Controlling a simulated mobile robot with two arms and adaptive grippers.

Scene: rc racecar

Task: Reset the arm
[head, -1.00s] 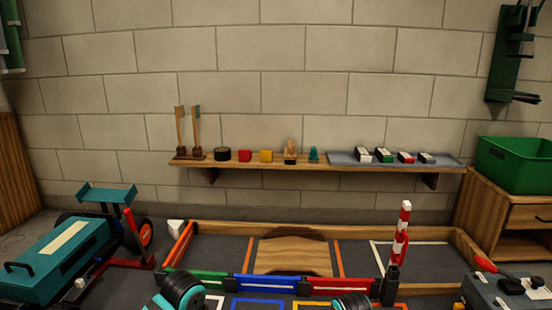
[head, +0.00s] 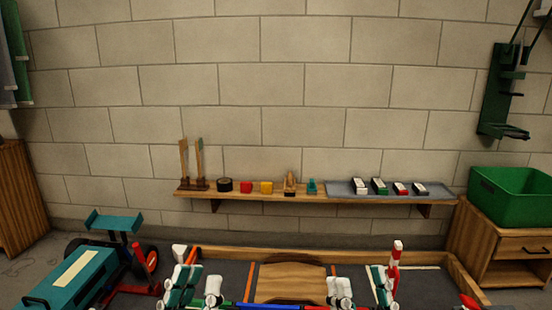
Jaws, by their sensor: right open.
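My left gripper (head: 197,284) is at the bottom of the head view, left of centre. Its white and teal fingers stand apart with nothing seen between them. My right gripper (head: 361,284) is at the bottom, right of centre, with its fingers apart and empty. Both point up and away over the low track enclosure (head: 212,251). A wooden ramp (head: 290,282) lies in the enclosure, between the two grippers in the picture. My arms behind the grippers are cut off by the lower edge.
A teal racecar (head: 75,278) stands at lower left. A red and white post (head: 396,254) rises close to my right gripper in the picture. A wall shelf (head: 240,193) holds small items. A green bin (head: 510,199) sits on a wooden cabinet (head: 488,245). The wall above the shelf is bare.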

